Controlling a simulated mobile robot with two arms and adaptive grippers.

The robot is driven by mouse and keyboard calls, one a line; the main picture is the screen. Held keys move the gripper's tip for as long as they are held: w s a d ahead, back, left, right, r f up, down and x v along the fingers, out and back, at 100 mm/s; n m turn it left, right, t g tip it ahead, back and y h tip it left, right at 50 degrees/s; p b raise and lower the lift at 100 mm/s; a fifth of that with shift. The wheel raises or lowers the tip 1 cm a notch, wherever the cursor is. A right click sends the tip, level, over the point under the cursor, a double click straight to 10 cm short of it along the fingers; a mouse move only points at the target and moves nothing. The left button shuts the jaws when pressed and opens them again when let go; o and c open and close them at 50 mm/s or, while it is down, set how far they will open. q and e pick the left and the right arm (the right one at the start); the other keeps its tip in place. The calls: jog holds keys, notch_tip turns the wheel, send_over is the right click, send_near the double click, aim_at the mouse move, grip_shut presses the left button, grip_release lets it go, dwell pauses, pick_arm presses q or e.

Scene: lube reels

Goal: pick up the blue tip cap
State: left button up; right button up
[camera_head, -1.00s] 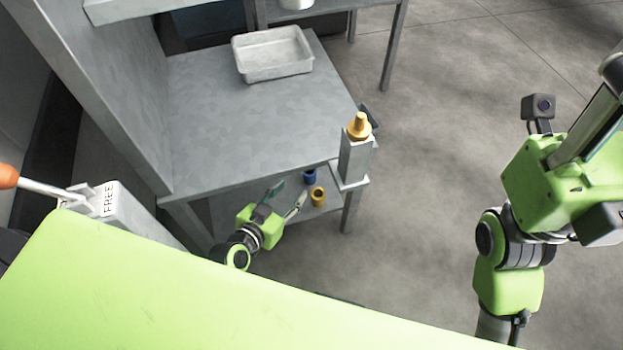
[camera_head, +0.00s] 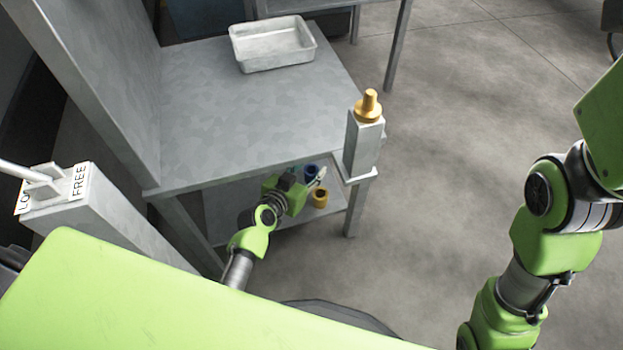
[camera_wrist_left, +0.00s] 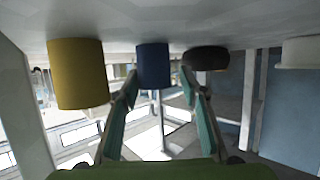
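The blue tip cap (camera_head: 311,171) stands on the lower shelf under the bench, partly covered by my left gripper in the head view. In the left wrist view, which looks upside down, the blue cap (camera_wrist_left: 153,65) shows ahead, between the lines of the two fingers. My left gripper (camera_head: 305,178) is at the lower shelf beside the cap. Its fingers (camera_wrist_left: 160,76) are spread, with nothing visibly clamped. Whether they touch the cap I cannot tell. My right arm is at the right edge; its gripper is out of frame.
A yellow cap (camera_head: 320,198) stands close to the blue one, and a dark round piece (camera_wrist_left: 206,58) is on its other side. The bench top (camera_head: 220,120) overhangs the lower shelf (camera_head: 235,215). A post with an orange top (camera_head: 368,107) stands at the bench corner.

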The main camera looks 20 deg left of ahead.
pick_arm(q)
jog(key=shift+w, duration=0.2)
jog(key=c, duration=0.8)
